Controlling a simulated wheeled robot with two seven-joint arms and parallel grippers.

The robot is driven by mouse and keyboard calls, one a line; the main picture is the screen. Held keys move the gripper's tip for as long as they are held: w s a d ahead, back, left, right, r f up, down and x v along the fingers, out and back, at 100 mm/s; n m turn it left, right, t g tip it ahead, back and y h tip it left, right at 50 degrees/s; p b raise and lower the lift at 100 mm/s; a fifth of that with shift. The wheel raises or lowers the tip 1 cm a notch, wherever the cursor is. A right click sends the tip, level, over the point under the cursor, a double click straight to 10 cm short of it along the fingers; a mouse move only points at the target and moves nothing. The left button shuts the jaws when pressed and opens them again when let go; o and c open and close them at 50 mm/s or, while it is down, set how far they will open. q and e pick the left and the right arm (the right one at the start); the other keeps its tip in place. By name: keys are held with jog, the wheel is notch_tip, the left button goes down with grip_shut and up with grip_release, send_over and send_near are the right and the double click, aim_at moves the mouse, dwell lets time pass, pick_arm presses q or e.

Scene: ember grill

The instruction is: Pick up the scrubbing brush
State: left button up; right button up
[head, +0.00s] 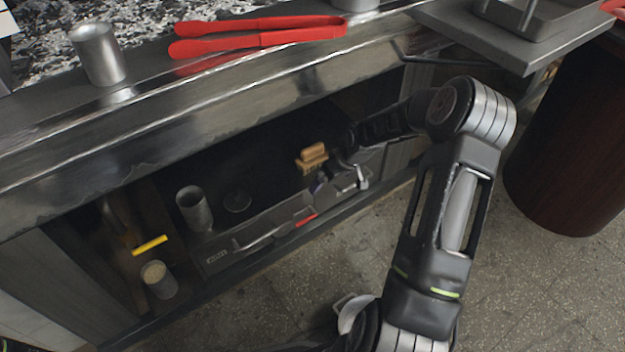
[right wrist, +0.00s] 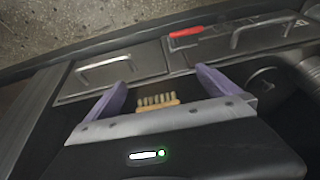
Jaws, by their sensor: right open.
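The scrubbing brush (head: 312,157) has a light wooden body and tan bristles. It is in the dark space under the counter, just left of my right gripper (head: 326,172). In the right wrist view, the brush (right wrist: 158,102) shows between the two purple fingers of my right gripper (right wrist: 163,80). The gripper is open, and its palm edge hides part of the brush. I cannot tell whether the fingers touch it. My left gripper is not in view.
Grey drawers or boxes with handles (head: 215,258) line the low shelf front, with a red item (head: 306,220) there. A metal cup (head: 194,209) stands left of the brush. The counter edge (head: 190,115) overhangs the space. Red tongs (head: 260,27) lie on top.

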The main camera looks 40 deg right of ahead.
aim_at(321, 160)
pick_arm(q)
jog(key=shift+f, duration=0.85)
pick_arm(e)
jog(key=shift+s+d+f, duration=0.1)
jog(key=shift+d+f, duration=0.05)
jog(key=shift+d, duration=0.5)
jog(key=shift+s+d+f, duration=0.1)
jog(key=shift+d+f, duration=0.05)
jog(key=shift+d, duration=0.45)
jog(key=shift+w, duration=0.1)
jog(key=w+b, duration=0.2)
jog(key=w, duration=0.5)
jog(key=shift+w+f+b, duration=0.15)
jog(key=shift+f+b, duration=0.05)
jog(key=shift+b, duration=0.2)
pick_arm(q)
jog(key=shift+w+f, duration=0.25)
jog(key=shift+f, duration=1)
pick_arm(e)
jog(key=shift+w+d+r, duration=0.1)
jog(key=shift+w+r, duration=0.05)
jog(key=shift+w, duration=0.3)
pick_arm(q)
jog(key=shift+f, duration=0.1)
pick_arm(e)
jog(key=shift+w, duration=0.1)
